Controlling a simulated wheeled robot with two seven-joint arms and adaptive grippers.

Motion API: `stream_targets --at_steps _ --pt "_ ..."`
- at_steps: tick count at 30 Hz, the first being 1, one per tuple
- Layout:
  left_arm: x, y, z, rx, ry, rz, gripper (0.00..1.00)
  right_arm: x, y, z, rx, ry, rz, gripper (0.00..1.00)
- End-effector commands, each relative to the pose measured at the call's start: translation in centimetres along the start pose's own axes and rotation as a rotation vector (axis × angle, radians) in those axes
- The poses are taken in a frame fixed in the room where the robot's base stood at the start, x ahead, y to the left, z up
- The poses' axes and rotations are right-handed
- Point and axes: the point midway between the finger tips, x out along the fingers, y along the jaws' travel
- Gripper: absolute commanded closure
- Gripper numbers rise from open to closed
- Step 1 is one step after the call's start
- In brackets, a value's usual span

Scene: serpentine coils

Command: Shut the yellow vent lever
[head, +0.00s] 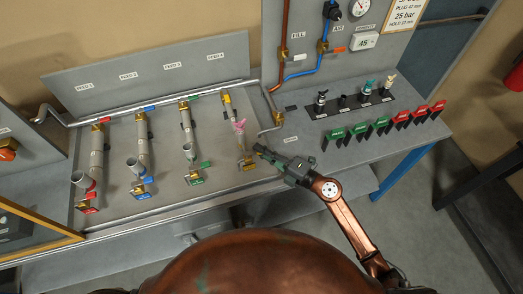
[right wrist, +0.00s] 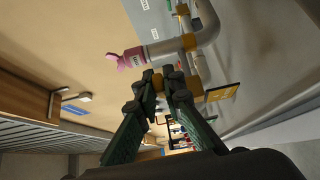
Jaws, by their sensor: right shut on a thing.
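The yellow vent valve (head: 246,163) sits at the lower end of the fourth feed pipe, with a yellow tag beside it. In the right wrist view its yellow tag (right wrist: 222,92) stands just right of the fingertips. My right gripper (head: 260,149) reaches in from the right, close beside this valve. In the right wrist view the gripper's fingers (right wrist: 166,82) are closed together on the yellow vent lever, which they mostly hide. The lever's exact angle cannot be made out. My left gripper is not in view.
Other feed pipes with red, blue and green tags stand left. Green and red blocks (head: 382,125) line the bench to the right.

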Motion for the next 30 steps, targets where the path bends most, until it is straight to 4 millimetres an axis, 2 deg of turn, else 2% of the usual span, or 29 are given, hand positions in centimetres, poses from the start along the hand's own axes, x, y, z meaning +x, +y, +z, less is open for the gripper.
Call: stream_targets --at_steps 12,22,23,30 --pt "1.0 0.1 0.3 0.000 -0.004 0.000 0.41 0.5 -0.2 0.4 0.000 0.134 -0.003 1.00" --pt "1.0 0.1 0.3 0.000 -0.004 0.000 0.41 0.5 -0.1 0.4 0.001 0.146 -0.001 1.00" --pt "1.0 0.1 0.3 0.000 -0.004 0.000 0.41 0.5 -0.1 0.4 0.001 0.146 -0.001 0.90" --pt "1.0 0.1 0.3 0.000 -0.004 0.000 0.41 0.5 -0.1 0.4 0.001 0.144 -0.001 0.74"
